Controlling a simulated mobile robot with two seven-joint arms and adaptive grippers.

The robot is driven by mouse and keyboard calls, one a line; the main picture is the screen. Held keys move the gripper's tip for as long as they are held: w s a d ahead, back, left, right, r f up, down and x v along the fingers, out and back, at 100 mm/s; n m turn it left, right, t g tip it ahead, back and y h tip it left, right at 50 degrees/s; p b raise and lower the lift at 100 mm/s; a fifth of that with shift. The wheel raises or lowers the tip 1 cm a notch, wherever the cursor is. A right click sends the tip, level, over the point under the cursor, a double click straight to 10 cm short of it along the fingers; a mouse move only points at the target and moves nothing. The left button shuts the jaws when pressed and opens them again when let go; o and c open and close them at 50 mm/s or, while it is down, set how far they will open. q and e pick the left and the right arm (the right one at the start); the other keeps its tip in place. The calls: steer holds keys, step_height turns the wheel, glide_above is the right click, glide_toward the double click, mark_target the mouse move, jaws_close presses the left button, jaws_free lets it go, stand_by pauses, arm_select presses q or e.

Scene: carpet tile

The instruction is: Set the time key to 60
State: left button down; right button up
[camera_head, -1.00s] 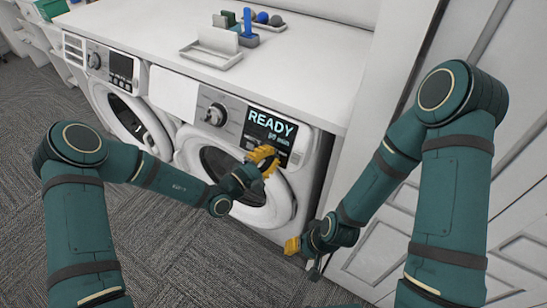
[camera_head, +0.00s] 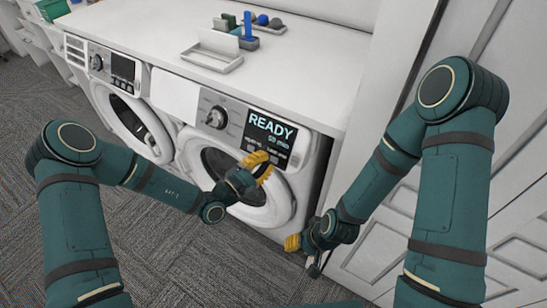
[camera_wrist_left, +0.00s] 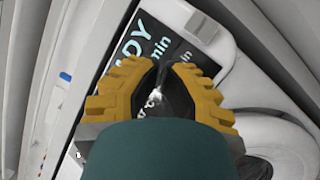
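The right-hand washer (camera_head: 216,86) has a dark display (camera_head: 270,130) reading READY, with a smaller line ending in "min" whose number is too small to read surely. Small pale labels sit along the display's lower edge; I cannot tell which marks the time key. My left gripper (camera_head: 262,162) is just below and in front of the display.
A second washer (camera_head: 112,68) stands to the left. The white countertop (camera_head: 150,38) above holds a small tray (camera_head: 212,60) and coloured items. The round door (camera_head: 262,215) is below my left gripper. A white panelled door (camera_head: 385,240) is at the right.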

arm_select(q)
steer(key=shift+s+a+r+p, duration=0.4)
steer(key=shift+s+a+p, duration=0.05)
steer(key=shift+s, duration=0.15)
steer(key=shift+s+a+r+p, duration=0.4)
steer(key=shift+s+a, duration=0.05)
steer(key=shift+s, duration=0.15)
arm_select(e)
step_height(320, 180, up, 2)
steer(key=shift+r, duration=0.1)
jaws_close()
stand_by(1.1)
